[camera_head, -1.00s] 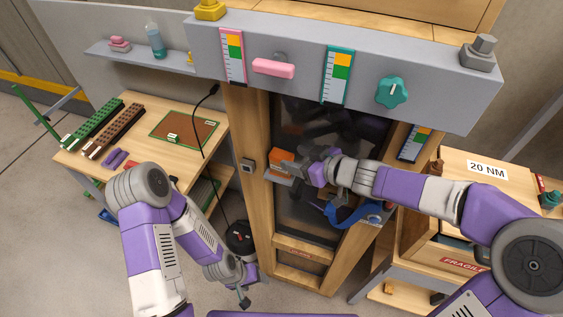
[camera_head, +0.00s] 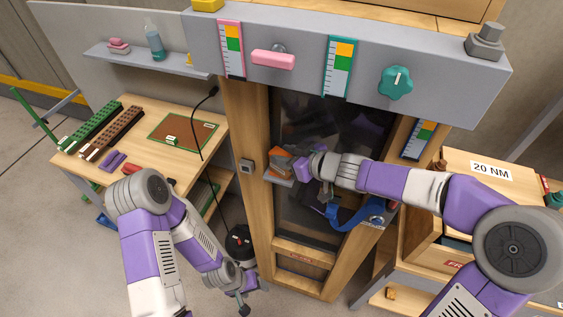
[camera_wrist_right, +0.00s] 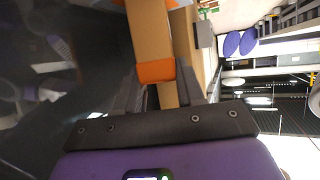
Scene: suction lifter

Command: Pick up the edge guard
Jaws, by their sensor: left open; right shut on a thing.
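The edge guard, an orange piece (camera_head: 279,160), is at a small grey shelf (camera_head: 279,177) on the wooden post, left of the dark glass panel. My right gripper (camera_head: 293,164) reaches in from the right and is shut on it. In the right wrist view the orange edge guard (camera_wrist_right: 156,71) sits between the two dark fingers (camera_wrist_right: 158,90). Whether it still touches the shelf is hard to tell. My left gripper (camera_head: 243,304) hangs low, open and empty, away from the edge guard.
A grey beam with a pink handle (camera_head: 273,60) and a teal knob (camera_head: 396,83) crosses above my right arm. A blue strap (camera_head: 350,219) hangs below the right gripper. A workbench (camera_head: 150,175) stands left, a wooden crate (camera_head: 470,195) right.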

